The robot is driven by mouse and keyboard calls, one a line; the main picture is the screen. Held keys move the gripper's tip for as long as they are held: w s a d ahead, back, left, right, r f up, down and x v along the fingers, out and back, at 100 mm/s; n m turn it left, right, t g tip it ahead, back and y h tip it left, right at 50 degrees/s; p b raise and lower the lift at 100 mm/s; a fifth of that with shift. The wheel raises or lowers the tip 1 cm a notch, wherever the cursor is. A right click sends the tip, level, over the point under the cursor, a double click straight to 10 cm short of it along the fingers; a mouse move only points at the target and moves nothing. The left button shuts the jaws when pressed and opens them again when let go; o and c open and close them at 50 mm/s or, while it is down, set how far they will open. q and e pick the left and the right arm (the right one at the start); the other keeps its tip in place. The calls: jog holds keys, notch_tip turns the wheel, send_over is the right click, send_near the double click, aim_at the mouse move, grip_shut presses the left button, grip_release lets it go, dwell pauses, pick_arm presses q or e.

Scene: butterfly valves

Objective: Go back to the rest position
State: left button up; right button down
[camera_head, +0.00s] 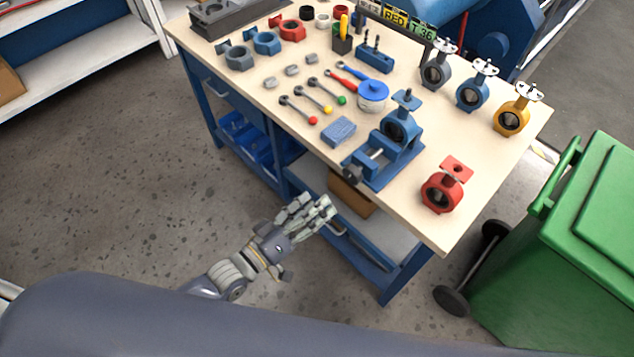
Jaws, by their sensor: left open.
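My left gripper (307,213), a grey jointed hand, is open and empty. In the head view it shows in front of the workbench (440,235), over the bench's lower front side. I cannot tell whether it touches the bench. My right gripper is not in view. On the bench top a blue valve (399,127) sits in a blue vise (383,160). A red valve (441,190) stands near the right front corner. Grey (436,74), blue (473,92) and yellow (512,115) valves with silver tops stand along the right edge.
Several tools and a blue-lidded pot (373,95) lie mid-bench. Blue (267,42) and red (292,29) valve parts lie at the back left. A green wheeled bin (560,250) stands right of the bench. Shelves (90,65) stand at far left. The floor left of the bench is clear.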

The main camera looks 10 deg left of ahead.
pick_arm(q)
jog(key=s+a+f+m+g+y, duration=0.15)
jog(key=a+f, duration=0.25)
jog(key=f, duration=0.5)
jog(key=s+a+f+g+y, duration=0.2)
jog(key=s+a+f+y, duration=0.15)
jog(key=f, duration=0.55)
jog(key=s+a+f+g+y, duration=0.15)
jog(key=a+f, duration=0.25)
jog(key=f, duration=0.5)
jog(key=s+a+f+g+y, duration=0.1)
jog(key=s+f+g, duration=0.2)
jog(key=s, duration=0.6)
jog(key=s+a+f+m+g+y, duration=0.1)
jog(key=s+a+f+g, duration=0.1)
jog(key=s+f, duration=0.6)
jog(key=s+a+f+m+g+y, duration=0.1)
jog(key=s+f+g+y, duration=0.1)
jog(key=s+f, duration=0.4)
jog(key=s+g, duration=0.1)
jog(key=s, duration=0.4)
jog(key=shift+s+a+g, duration=0.2)
jog(key=shift+s+g, duration=0.05)
jog(key=shift+g, duration=0.05)
jog(key=shift+m, duration=0.25)
